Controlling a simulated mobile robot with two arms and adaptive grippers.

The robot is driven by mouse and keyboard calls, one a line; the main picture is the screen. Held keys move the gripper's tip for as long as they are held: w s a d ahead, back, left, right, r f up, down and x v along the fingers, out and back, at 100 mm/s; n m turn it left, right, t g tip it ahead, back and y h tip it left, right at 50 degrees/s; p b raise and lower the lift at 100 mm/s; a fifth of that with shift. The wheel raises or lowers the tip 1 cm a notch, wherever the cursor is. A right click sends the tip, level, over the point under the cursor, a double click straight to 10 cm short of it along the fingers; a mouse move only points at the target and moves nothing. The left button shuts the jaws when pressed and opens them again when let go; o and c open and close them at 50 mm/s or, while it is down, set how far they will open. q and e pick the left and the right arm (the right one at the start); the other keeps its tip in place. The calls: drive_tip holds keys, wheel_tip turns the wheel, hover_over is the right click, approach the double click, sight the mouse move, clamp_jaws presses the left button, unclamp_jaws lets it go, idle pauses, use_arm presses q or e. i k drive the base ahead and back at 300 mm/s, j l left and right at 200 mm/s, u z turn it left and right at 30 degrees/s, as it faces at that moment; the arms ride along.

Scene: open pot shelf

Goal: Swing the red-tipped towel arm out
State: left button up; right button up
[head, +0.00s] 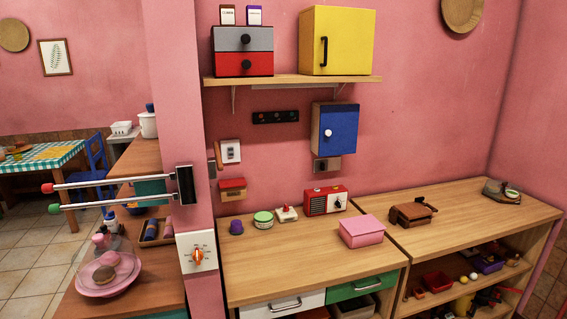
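A towel rack is mounted by a black bracket (185,185) on the pink wall post at left. Its red-tipped towel arm (110,181) reaches out to the left and ends in a red ball (47,188). A green-tipped towel arm (110,202) runs just below it, nearly parallel, and ends in a green ball (54,209). Both are thin white bars. Neither of my grippers shows in the head view.
An orange-knobbed dial (197,256) is on the post. A wooden worktop (280,263) extends right, with a pink box (361,231) and a red radio (325,200).

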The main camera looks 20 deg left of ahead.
sight(47, 188)
drive_tip(key=u, duration=1.45)
